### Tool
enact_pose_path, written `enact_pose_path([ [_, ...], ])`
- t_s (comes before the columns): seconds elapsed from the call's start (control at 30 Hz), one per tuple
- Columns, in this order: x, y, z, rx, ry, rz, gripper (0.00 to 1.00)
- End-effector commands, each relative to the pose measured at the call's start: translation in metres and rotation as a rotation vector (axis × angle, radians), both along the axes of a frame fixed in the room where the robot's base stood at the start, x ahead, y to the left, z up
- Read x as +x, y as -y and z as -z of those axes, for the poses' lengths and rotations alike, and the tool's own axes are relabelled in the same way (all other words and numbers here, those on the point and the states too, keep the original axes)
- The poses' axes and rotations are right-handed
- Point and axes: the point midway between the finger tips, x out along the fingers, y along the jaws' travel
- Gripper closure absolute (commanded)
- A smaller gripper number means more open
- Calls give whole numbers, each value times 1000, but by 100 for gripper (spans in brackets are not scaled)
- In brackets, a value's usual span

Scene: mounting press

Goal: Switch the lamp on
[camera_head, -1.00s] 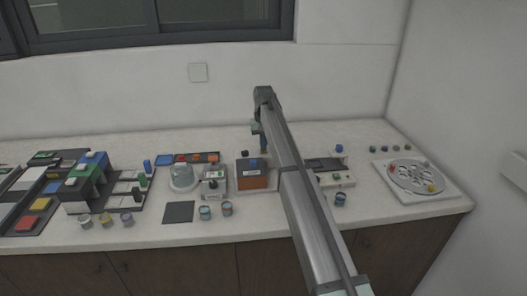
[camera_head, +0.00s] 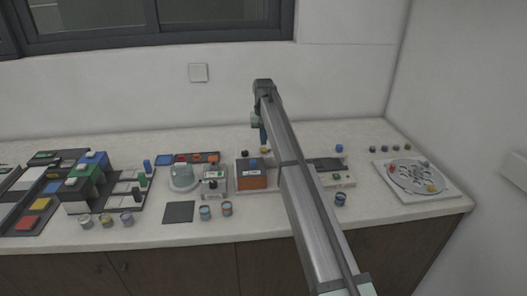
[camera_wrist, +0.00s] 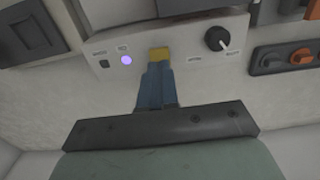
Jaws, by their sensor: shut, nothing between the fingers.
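In the wrist view, a grey control panel (camera_wrist: 170,47) carries a yellow part (camera_wrist: 158,54), a round purple-lit spot (camera_wrist: 126,60), a small black part (camera_wrist: 104,64) and a black dial (camera_wrist: 217,38). The panel's small labels are too blurred to read, so I cannot tell which part belongs to the lamp. My gripper (camera_wrist: 158,66) is shut and empty, its blue fingertips in front of the yellow part. I cannot tell if they touch it. In the head view, my gripper (camera_head: 263,141) is above the yellow part (camera_head: 264,150), behind the orange box (camera_head: 251,180).
A dark strip with orange knobs (camera_wrist: 292,57) lies beside the panel. My arm hides part of the middle.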

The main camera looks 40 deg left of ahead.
Motion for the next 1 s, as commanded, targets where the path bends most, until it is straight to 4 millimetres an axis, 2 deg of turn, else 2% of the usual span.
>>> enact_pose_path([
  [0.5,0,0,-41,0,0,0,100],
  [1.0,0,0,-43,0,0,0,100],
])
